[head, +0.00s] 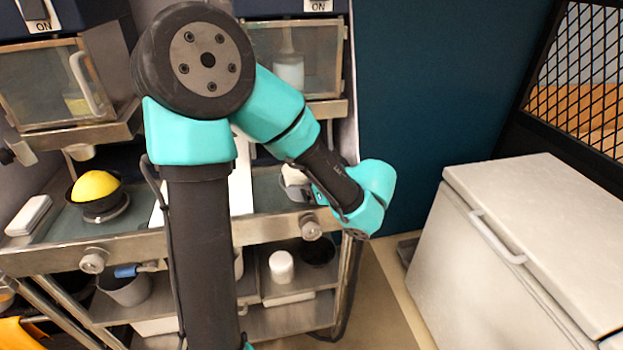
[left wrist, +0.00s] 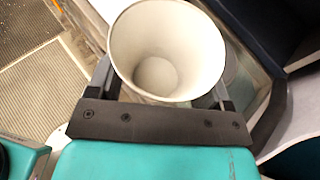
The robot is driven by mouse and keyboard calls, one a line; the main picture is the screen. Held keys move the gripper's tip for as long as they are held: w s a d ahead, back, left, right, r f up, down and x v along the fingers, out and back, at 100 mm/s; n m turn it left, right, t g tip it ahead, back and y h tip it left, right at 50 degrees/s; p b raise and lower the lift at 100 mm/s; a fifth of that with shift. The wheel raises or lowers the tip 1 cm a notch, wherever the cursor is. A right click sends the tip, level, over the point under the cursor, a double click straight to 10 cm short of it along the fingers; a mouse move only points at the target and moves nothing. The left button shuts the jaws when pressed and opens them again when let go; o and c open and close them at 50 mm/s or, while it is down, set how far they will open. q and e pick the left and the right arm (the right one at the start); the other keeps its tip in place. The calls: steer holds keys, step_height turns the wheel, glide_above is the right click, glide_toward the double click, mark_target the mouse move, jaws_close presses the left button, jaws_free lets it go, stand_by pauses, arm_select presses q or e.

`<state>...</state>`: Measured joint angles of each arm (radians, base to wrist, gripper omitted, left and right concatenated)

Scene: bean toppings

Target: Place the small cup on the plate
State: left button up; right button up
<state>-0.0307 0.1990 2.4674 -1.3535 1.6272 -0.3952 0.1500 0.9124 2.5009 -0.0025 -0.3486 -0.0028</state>
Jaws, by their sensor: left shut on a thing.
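A small white cup (left wrist: 165,50) fills the upper middle of the left wrist view. Its round mouth faces the camera, and its inside looks empty. My left gripper (left wrist: 165,85) is shut on the cup, with a dark finger on each side of its wall. In the head view my left gripper (head: 302,188) is over the right end of the steel counter, mostly hidden by its teal wrist. A pale bit of the cup (head: 293,176) shows beside it. I cannot pick out the plate for sure in either view. My right gripper is not in view.
A dark bowl with a yellow dome (head: 95,186) and a white slab (head: 28,215) are on the counter's left. A white container (head: 281,266) and a dark bowl (head: 318,250) are on the shelf below. A large white chest (head: 500,270) stands at right.

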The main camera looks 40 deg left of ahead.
arm_select(q)
steer(key=w+a, duration=0.3)
steer(key=a, duration=0.1)
steer(key=w+a+f, duration=0.1)
steer(key=w+a, duration=0.6)
steer(key=a, duration=0.1)
steer(key=shift+w+f, duration=0.25)
steer(key=shift+w, duration=0.05)
steer(key=shift+f, duration=0.1)
steer(key=shift+f, duration=1.65)
steer(key=shift+f, duration=0.2)
steer(key=o, duration=0.9)
steer(key=shift+r, duration=0.1)
